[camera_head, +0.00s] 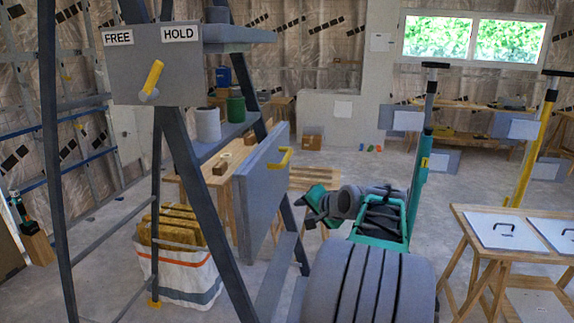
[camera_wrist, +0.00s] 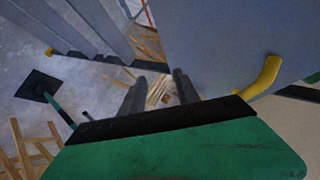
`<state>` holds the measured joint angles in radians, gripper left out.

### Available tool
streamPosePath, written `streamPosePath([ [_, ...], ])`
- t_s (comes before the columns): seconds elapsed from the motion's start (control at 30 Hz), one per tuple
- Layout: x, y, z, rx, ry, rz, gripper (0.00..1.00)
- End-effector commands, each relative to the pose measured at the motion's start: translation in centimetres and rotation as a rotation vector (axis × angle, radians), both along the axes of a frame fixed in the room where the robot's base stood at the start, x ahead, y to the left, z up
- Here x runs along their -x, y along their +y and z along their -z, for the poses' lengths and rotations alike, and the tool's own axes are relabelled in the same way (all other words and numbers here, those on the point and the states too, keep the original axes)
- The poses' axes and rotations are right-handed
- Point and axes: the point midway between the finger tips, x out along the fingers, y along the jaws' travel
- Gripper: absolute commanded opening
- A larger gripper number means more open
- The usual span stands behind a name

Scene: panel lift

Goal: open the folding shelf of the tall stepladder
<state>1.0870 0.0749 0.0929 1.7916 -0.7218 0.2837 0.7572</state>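The tall stepladder (camera_head: 192,165) has dark grey legs and stands at the left in the head view. Its folding shelf (camera_head: 258,195) is a grey panel hanging down steeply on the ladder's right side. A yellow handle (camera_head: 279,160) sits near the panel's top right edge. My gripper (camera_head: 309,207) is just right of the panel and below the handle, its fingers apart and empty. In the wrist view the gripper (camera_wrist: 159,90) shows two separated dark fingers, with the shelf (camera_wrist: 220,40) at upper right and the handle (camera_wrist: 262,78) right of the fingers.
A grey box (camera_head: 185,85) marked FREE and HOLD has a yellow lever (camera_head: 151,80) leaning slightly towards HOLD. Two pots (camera_head: 208,124) stand on a ladder step. A striped bag (camera_head: 178,265) stands beneath. A trestle table (camera_head: 500,255) is at right.

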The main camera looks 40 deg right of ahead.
Motion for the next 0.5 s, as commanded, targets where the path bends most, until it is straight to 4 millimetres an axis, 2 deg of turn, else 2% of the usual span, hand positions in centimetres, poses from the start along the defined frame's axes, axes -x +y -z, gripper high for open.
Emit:
streamPosePath([
  [0.03,-1.2,-1.0,-2.9,-0.048,-0.121,0.026,0.38],
  [0.1,-2.5,-1.4,-6.9,-0.129,-0.276,0.040,0.38],
  [0.2,-3.4,-1.4,-10.8,-0.226,-0.424,0.037,0.38],
  [0.3,-4.1,-1.3,-12.4,-0.271,-0.478,0.030,0.38],
  [0.5,-7.5,-1.6,-12.2,-0.273,-0.478,0.028,0.38],
])
